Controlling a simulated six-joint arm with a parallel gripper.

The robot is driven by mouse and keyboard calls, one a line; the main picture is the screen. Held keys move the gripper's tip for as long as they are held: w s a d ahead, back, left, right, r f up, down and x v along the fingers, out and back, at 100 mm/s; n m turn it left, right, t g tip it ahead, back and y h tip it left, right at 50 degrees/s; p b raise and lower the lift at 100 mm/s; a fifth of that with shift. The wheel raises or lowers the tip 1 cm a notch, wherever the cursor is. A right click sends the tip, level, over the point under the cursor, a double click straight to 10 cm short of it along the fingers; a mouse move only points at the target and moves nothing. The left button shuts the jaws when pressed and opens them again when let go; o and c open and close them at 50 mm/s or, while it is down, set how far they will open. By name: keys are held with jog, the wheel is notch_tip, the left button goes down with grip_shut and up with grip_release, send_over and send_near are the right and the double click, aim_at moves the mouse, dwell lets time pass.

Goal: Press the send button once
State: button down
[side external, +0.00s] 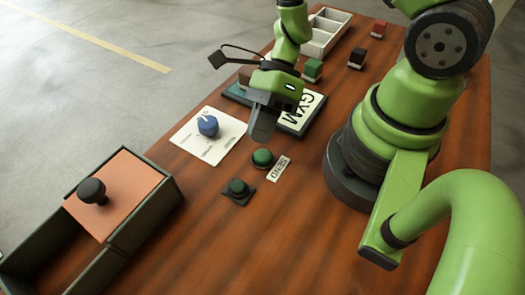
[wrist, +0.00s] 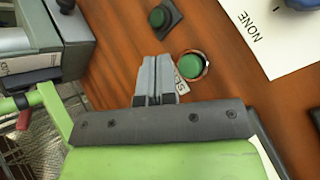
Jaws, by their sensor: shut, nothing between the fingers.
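The send button (side external: 263,157) is a green dome in a dark round housing, with a white "SEND" label (side external: 279,168) beside it. In the wrist view the green dome (wrist: 191,66) shows a metallic ring, and my fingers partly hide the label (wrist: 182,86). My gripper (side external: 262,137) is shut and empty, pointing down. In the side view its tips are just behind and above the send button, apart from it as far as I can tell. In the wrist view the shut fingers (wrist: 154,62) appear left of the button.
A second green button (side external: 238,187) on a square dark base sits close by. A white card with a blue knob (side external: 208,126) lies to the left. A box with an orange lid (side external: 125,190), a "GYM" board (side external: 309,108), small blocks and a white tray (side external: 322,38) stand around.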

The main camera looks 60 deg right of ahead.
aim_at(260, 152)
jog(key=shift+f, duration=1.3)
jog(key=shift+f, duration=0.1)
dwell(1.0)
jog(key=shift+f, duration=0.3)
jog(key=shift+f, duration=0.45)
dwell(0.7)
jog(key=shift+r, duration=0.9)
jog(key=shift+r, duration=0.1)
jog(key=shift+r, duration=2.4)
